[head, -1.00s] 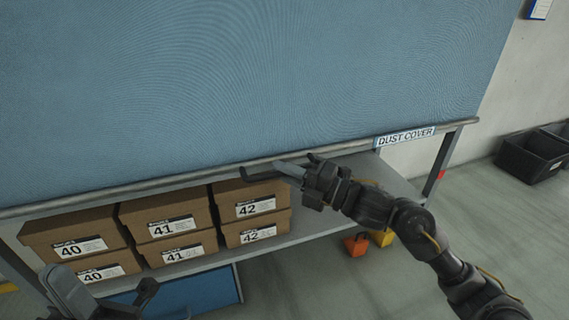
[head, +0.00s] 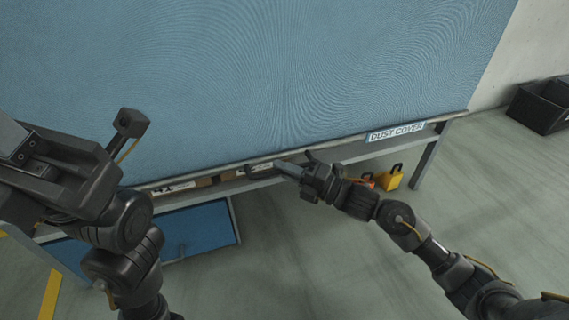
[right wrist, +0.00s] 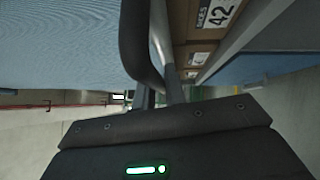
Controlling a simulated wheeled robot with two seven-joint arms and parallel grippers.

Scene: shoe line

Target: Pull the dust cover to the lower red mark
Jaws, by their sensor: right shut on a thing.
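The blue dust cover (head: 260,70) hangs down over the rack's front, with a grey bar along its lower edge and a "DUST COVER" label (head: 397,132) at the right. My right gripper (head: 290,168) is shut on the dark pull handle at that bar. In the right wrist view the curved dark handle (right wrist: 137,45) runs beside the metal bar (right wrist: 160,35). My left arm fills the left side of the head view; its fingertips are not clear. I make out no red mark on the rack's right post (head: 430,160).
A blue panel (head: 195,230) lies low at left. A yellow padlock-shaped object (head: 391,178) and dark crates (head: 540,105) stand right. Floor in front is clear.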

